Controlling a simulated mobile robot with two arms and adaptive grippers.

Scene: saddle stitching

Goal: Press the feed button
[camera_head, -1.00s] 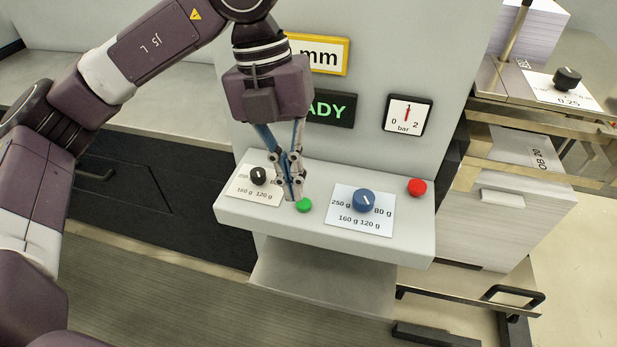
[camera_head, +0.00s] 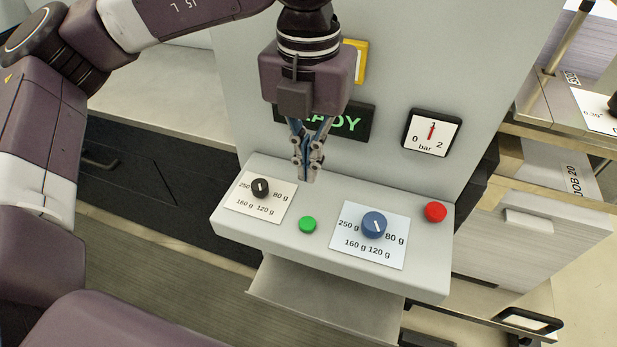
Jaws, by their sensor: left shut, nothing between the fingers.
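The control panel (camera_head: 275,235) is a light grey ledge on the machine's front. A round green button (camera_head: 308,224) sits on it between a black knob (camera_head: 261,187) and a blue knob (camera_head: 374,225). A red button (camera_head: 435,212) is at the right end. No button carries a readable name for feed. My left gripper (camera_head: 307,178) is shut and empty, pointing down, above and behind the green button, with a visible gap between them. My right gripper is out of view.
A display (camera_head: 345,123) reading partly "DY" in green is half hidden behind my left gripper. A pressure gauge (camera_head: 431,132) is on the wall to the right. Paper stacks (camera_head: 547,190) stand at the right. A metal tray (camera_head: 325,300) juts out below the panel.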

